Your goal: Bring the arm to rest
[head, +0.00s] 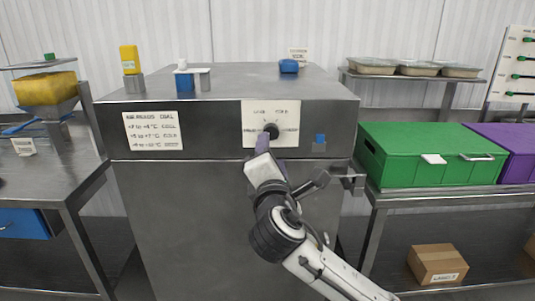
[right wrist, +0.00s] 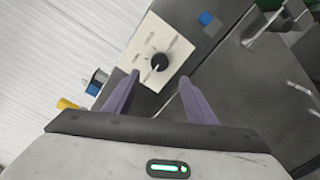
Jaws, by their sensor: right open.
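My right gripper (head: 262,143) is in front of the steel cabinet, close to a white dial plate (head: 257,112) with a black knob (head: 270,131). In the right wrist view, the two purple fingers of the right gripper (right wrist: 158,90) are spread apart with nothing between them. The black knob (right wrist: 160,62) shows beyond the fingertips, on the tilted white plate (right wrist: 150,45). I cannot tell the exact gap between fingers and knob. My left gripper does not show.
The steel cabinet (head: 230,220) fills the middle. A green bin (head: 425,150) and a purple bin (head: 505,145) stand on the right-hand table. A cardboard box (head: 437,264) sits below. A left-hand table (head: 60,180) holds a yellow-topped device (head: 45,88). Trays (head: 372,66) lie on a shelf.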

